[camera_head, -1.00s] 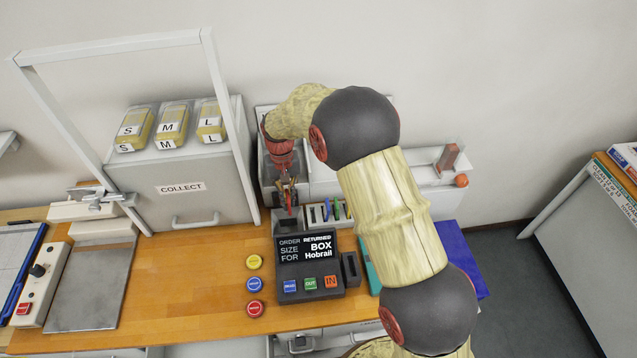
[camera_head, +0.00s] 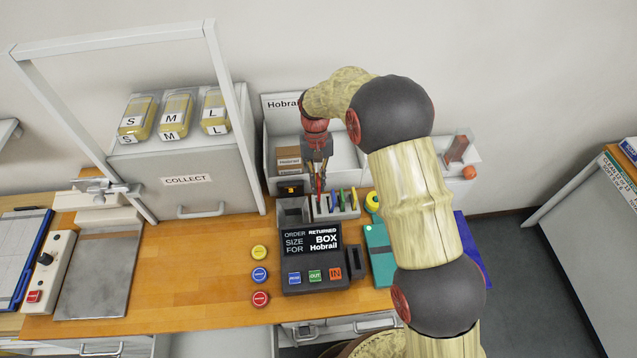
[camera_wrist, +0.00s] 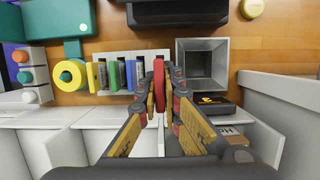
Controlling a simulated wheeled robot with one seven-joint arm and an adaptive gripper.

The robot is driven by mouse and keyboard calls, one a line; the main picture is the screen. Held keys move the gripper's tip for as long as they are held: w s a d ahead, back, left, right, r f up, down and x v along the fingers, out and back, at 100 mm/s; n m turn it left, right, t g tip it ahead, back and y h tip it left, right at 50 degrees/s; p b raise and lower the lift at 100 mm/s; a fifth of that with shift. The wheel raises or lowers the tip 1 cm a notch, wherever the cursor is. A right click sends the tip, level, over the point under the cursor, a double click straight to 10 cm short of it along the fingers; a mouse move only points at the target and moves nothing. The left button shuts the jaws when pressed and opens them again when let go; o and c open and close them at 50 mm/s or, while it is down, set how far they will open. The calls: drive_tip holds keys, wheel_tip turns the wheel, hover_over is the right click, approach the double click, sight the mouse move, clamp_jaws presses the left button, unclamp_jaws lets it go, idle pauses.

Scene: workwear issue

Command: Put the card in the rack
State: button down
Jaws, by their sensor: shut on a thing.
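The card is red (camera_wrist: 159,82) and held upright between the fingertips of my gripper (camera_wrist: 160,90), which is shut on it. In the wrist view it lines up with the end of the rack nearest the square grey bin. The rack (camera_head: 322,210) is light grey and slotted, behind the order terminal. Yellow (camera_wrist: 101,75), green (camera_wrist: 113,75) and blue (camera_wrist: 129,74) cards stand in its other slots. My gripper (camera_head: 318,182) is just above the rack's left end in the head view. Whether the red card's lower edge is inside a slot cannot be told.
The empty square grey bin (camera_wrist: 204,44) stands beside the rack. A black box with a yellow mark (camera_head: 290,189) is behind it. The order terminal (camera_head: 312,262) is in front. A yellow round object (camera_head: 373,202) and a teal box (camera_head: 380,250) are to the right.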

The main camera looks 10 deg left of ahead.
drive_tip(key=shift+f+b, duration=1.5)
drive_tip(key=shift+f, duration=1.35)
drive_tip(key=shift+f+b, duration=0.7)
drive_tip(key=shift+f, duration=1)
drive_tip(key=c, duration=1.9)
unclamp_jaws()
drive_tip(key=shift+r, duration=0.15)
drive_tip(key=shift+r+p, duration=2.35)
drive_tip(key=shift+r, duration=2)
